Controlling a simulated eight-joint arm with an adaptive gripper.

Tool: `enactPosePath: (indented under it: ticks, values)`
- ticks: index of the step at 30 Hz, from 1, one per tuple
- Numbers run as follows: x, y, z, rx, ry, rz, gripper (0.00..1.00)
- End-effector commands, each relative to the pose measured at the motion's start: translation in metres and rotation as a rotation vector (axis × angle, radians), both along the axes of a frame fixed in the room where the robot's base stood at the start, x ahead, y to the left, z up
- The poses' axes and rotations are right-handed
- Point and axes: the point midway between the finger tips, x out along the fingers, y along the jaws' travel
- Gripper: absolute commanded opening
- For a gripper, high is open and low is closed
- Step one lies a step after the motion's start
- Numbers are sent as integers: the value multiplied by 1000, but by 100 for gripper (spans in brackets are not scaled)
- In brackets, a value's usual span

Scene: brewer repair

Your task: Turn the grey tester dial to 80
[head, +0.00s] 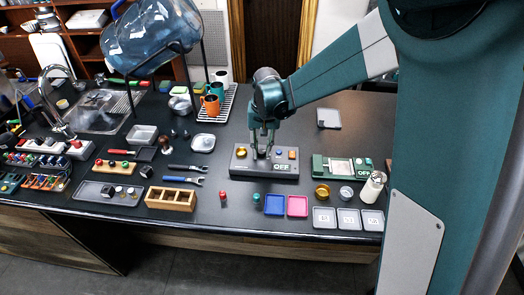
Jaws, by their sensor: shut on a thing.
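The grey tester (248,169) is a flat dark-grey box on the black counter, near the middle of the head view. Its small display (281,167) reads OFF. A gold knob (241,153) is on its left and an orange button (292,155) on its right. My gripper (262,153) points down onto the middle of the tester top, with its fingers shut around the grey dial. The fingers mostly hide the dial, so its pointer and setting cannot be read.
A green scale-like device (342,167), also showing OFF, stands close on the right. Blue (275,205) and pink (297,206) trays lie in front. A wooden box (171,199) and blue-handled wrenches (184,180) lie left. A mug rack (217,110) stands behind.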

Motion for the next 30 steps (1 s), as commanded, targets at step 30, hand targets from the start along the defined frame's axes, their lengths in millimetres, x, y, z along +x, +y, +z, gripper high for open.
enactPosePath:
  ticks: [30]
  values:
    - [0,0,0,0,-1,-74,35]
